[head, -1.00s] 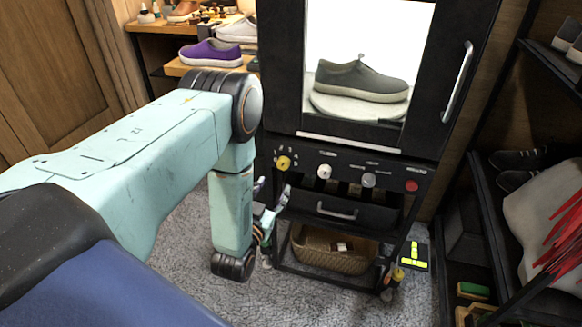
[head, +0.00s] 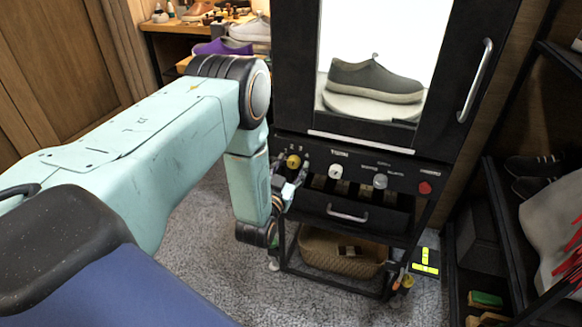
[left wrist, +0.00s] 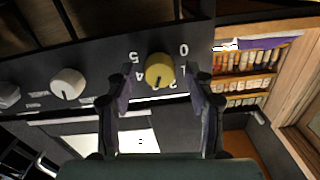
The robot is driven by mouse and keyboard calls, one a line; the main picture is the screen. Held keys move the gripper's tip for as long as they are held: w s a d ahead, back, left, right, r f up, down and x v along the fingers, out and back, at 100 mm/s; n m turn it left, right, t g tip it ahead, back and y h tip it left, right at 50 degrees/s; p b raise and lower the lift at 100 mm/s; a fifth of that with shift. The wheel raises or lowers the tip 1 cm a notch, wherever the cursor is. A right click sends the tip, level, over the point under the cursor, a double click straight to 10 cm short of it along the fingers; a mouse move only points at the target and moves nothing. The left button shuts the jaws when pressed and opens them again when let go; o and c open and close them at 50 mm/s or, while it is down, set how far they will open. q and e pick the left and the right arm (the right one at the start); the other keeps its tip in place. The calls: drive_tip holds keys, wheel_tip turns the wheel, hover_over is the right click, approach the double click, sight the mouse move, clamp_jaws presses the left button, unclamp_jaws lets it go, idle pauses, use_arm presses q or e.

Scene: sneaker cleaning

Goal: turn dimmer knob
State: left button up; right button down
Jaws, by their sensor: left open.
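The yellow dimmer knob (head: 293,161) sits at the left end of the black control panel, with numbers around it. In the left wrist view the knob (left wrist: 159,70) shows between the tips of my left gripper (left wrist: 161,88). The two fingers stand apart, one on each side of the knob, and I cannot tell whether they touch it. In the head view my left gripper (head: 285,184) is at the knob's lower left, partly hidden by my arm. My right gripper is not in view.
The panel also carries a white knob (head: 336,171), a grey knob (head: 380,181) and a red button (head: 425,188). Above, a grey shoe (head: 374,80) stands in a lit cabinet. A drawer handle (head: 347,213) and a wicker basket (head: 340,252) are below. Shelves stand at the right.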

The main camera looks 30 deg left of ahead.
use_arm(q)
clamp_jaws()
idle(0.4)
drive_tip(key=m+p, duration=0.2)
drive_tip(key=m, duration=0.2)
drive_tip(key=shift+p, duration=0.35)
drive_tip(key=shift+d+m+p, duration=0.1)
drive_tip(key=shift+m+p, duration=0.7)
drive_tip(key=shift+m, duration=1.5)
drive_tip(key=shift+f, duration=0.1)
unclamp_jaws()
